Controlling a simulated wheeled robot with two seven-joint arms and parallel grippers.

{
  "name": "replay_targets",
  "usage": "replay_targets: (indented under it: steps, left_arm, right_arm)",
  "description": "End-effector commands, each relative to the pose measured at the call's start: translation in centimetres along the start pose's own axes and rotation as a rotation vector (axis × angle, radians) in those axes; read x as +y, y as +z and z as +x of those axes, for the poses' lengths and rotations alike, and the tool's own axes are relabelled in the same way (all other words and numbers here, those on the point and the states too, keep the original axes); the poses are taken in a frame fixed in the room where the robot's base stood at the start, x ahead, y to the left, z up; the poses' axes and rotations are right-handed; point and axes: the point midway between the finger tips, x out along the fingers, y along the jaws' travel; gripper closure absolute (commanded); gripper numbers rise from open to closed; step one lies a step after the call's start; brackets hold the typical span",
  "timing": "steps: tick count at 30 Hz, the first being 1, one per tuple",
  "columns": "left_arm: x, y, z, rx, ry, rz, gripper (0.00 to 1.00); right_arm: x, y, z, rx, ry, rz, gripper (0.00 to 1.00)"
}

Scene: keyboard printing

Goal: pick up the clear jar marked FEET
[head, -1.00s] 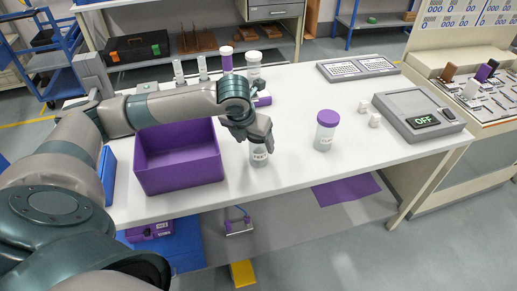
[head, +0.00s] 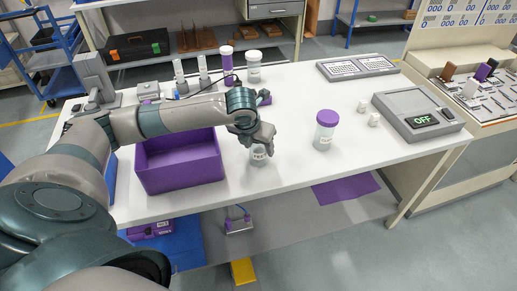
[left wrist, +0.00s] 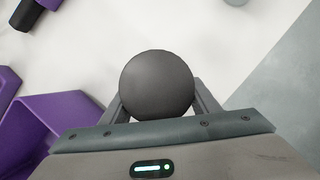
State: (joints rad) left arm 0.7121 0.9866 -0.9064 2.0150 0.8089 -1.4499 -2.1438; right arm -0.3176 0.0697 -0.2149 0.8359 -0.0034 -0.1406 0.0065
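The clear jar (head: 259,158) stands near the table's front edge, right of the purple bin; its small label is too blurred to read surely. My left gripper (head: 259,144) is over it from above, hiding its top in the head view. In the left wrist view, the jar's round dark lid (left wrist: 156,84) sits between the two fingers, which close against its sides and are partly hidden by it. The gripper looks shut on the jar. I cannot tell whether the jar is clear of the table. My right gripper is not in view.
A purple bin (head: 180,180) stands just left of the jar. A purple-lidded jar (head: 325,130) stands to the right, then two small white blocks and a scale (head: 418,116) reading OFF. Several tubes and jars stand at the back. The tabletop (head: 300,179) between the jars is clear.

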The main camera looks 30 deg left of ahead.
Motion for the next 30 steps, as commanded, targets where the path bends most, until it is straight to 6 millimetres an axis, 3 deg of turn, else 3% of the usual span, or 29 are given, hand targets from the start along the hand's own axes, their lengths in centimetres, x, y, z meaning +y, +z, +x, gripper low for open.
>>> replay_targets:
  steps: [1,2,17,25,30]
  left_arm:
    - [0.0,0.0,0.0,0.0,0.0,0.0,0.61]
    - [0.0,0.0,0.0,0.0,0.0,0.0,0.69]
    - [0.0,0.2,-0.4,-0.002,0.0,0.0,0.69]
    - [0.0,1.1,-2.4,-0.004,0.0,-0.001,0.69]
    - [-0.2,1.8,-3.9,-0.004,-0.002,-0.001,0.69]
  right_arm:
    - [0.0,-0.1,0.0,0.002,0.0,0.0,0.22]
    - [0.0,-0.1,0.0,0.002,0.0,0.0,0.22]
    - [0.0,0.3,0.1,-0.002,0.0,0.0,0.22]
    - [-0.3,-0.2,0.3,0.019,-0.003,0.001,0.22]
    - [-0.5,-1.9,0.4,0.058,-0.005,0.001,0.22]
